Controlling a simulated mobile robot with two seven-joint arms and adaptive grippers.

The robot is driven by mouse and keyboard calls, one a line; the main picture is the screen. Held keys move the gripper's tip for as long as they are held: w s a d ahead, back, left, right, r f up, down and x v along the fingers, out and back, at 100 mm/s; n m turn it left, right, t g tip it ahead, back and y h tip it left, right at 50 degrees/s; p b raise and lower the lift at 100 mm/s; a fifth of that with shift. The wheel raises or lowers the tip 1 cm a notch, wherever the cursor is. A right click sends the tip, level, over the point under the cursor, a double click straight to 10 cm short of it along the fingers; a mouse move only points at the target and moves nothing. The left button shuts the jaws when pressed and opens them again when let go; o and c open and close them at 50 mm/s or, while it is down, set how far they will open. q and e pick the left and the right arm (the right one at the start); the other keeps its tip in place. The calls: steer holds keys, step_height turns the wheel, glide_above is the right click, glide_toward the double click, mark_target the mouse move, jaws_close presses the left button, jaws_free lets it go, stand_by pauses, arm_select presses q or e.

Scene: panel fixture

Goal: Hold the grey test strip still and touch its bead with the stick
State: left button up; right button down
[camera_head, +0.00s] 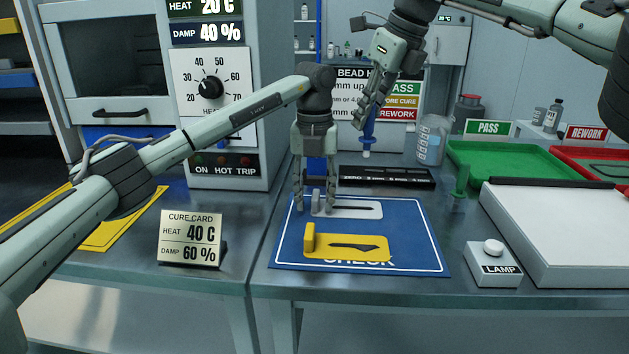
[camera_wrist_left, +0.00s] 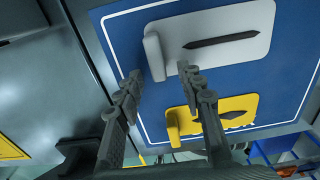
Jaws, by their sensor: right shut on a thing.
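The grey test strip (camera_head: 345,208) lies on the blue CHECK mat (camera_head: 420,262); its raised tab is at its left end and a dark bead runs along it. The strip also shows in the left wrist view (camera_wrist_left: 255,20). My left gripper (camera_head: 316,203) is pointing down over the tab end with its fingers spread to either side, open; I cannot tell whether they touch the tab. It also shows in the left wrist view (camera_wrist_left: 160,71). My right gripper (camera_head: 367,108) is shut on the blue stick (camera_head: 368,132), held upright, pale tip down, above the bench behind the mat.
A yellow strip (camera_head: 370,246) with a dark bead lies nearer on the mat. A black tray (camera_head: 385,177) sits behind the mat. A green stick-like thing (camera_head: 461,182), the LAMP box (camera_head: 493,264), a white panel (camera_head: 560,235) and green tray (camera_head: 520,165) are at right. The cure card (camera_head: 190,240) stands left.

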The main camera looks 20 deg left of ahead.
arm_select(q)
steer(key=shift+f, duration=0.25)
jaws_close()
